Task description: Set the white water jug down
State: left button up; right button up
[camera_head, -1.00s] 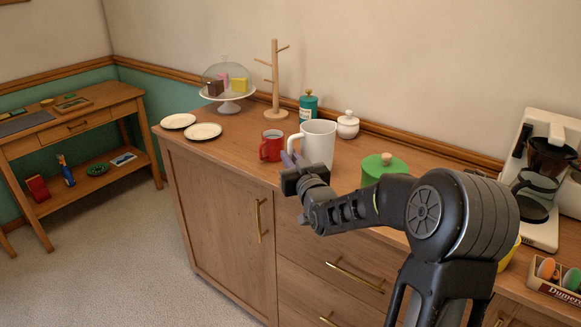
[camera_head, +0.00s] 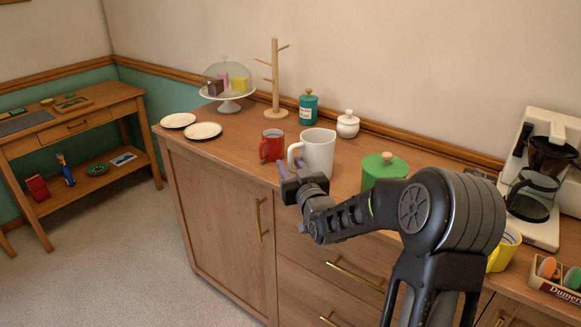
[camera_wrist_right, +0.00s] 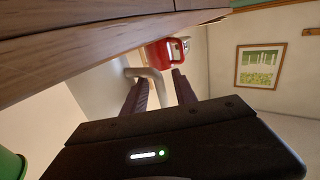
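The white water jug (camera_head: 319,154) stands upright on the wooden sideboard top (camera_head: 235,147). Its handle (camera_head: 292,158) faces left toward my right gripper. My right gripper (camera_head: 291,166) is at the handle, with its two purple fingers spread apart. In the right wrist view, the fingers of my right gripper (camera_wrist_right: 160,92) are open on either side of the pale handle (camera_wrist_right: 157,84), with gaps showing. The jug's body (camera_wrist_right: 100,92) fills the left of that view. My left gripper is not in view.
A red mug (camera_head: 273,146) stands just left of the jug, and a green lidded pot (camera_head: 382,172) stands to its right. A white sugar bowl (camera_head: 347,125) and a teal canister (camera_head: 308,107) stand behind. A yellow mug (camera_head: 505,250) and a coffee maker (camera_head: 540,180) are farther right.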

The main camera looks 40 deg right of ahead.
jog(key=shift+r, duration=0.2)
jog(key=shift+s+a+f, duration=0.1)
jog(key=shift+s, duration=0.2)
jog(key=v, duration=1.1)
jog(key=shift+s+b, duration=0.2)
jog(key=shift+b, duration=0.25)
jog(key=shift+f, duration=0.1)
